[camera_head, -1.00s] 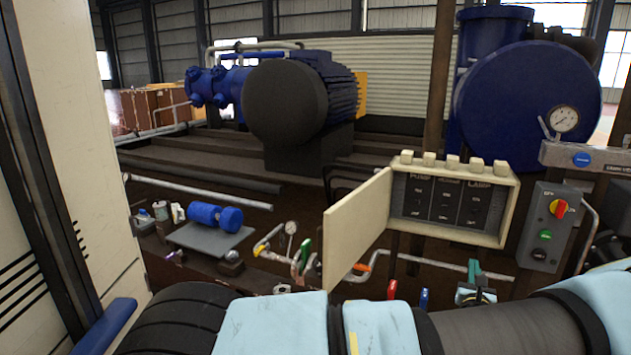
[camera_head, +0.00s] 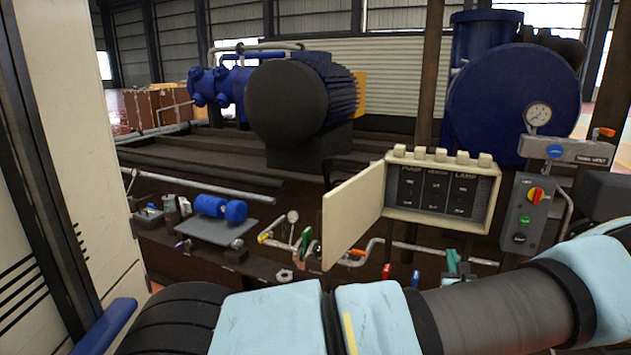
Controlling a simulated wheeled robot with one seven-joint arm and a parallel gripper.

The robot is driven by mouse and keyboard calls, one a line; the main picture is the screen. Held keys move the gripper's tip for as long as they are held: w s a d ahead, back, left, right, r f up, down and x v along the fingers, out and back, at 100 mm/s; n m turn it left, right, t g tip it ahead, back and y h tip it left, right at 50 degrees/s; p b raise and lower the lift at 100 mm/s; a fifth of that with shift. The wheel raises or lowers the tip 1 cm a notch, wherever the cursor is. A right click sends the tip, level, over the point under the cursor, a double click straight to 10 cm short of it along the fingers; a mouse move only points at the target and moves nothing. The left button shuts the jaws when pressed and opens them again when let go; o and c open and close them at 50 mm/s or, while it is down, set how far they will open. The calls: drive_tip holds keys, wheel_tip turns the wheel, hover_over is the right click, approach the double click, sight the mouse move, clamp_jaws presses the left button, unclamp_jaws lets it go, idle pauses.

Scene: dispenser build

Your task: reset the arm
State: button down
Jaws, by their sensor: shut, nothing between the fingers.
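My arm, dark with light blue covers, crosses the bottom of the head view from the lower left and rises at the right edge. Its far end runs out of the picture at the right, so my gripper is not in view. Nothing held can be seen.
A cream breaker box (camera_head: 443,190) stands with its door (camera_head: 350,220) swung open. A grey control box (camera_head: 530,215) with a red-yellow knob is right of it. A blue motor (camera_head: 220,208) lies on a grey plate. Pipes and valves sit behind my arm. A pale cabinet (camera_head: 80,150) is close at left.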

drive_tip(key=w+a+r+n+g+y+p, duration=0.1)
drive_tip(key=w+a+r+n+g+y, duration=0.15)
drive_tip(key=a+n+y, duration=0.75)
drive_tip(key=w+a+r+n+g+y+p, duration=0.1)
drive_tip(key=a+r+n+g+y, duration=0.25)
drive_tip(key=a, duration=1.35)
drive_tip(key=s+a+r+n+g+h+p, duration=0.1)
drive_tip(key=s+a+r+n+g+p, duration=0.15)
drive_tip(key=s+a+n+g, duration=1)
drive_tip(key=s+a+r+n+t+h+p, duration=0.1)
drive_tip(key=s+a+r+n+t+h, duration=0.1)
drive_tip(key=s+r+n+h, duration=0.6)
drive_tip(key=shift+a+r+n+p, duration=0.3)
drive_tip(key=shift+a+r+n, duration=0.15)
drive_tip(key=shift+r+n, duration=0.75)
drive_tip(key=shift+w+f, duration=0.1)
drive_tip(key=shift+f, duration=0.05)
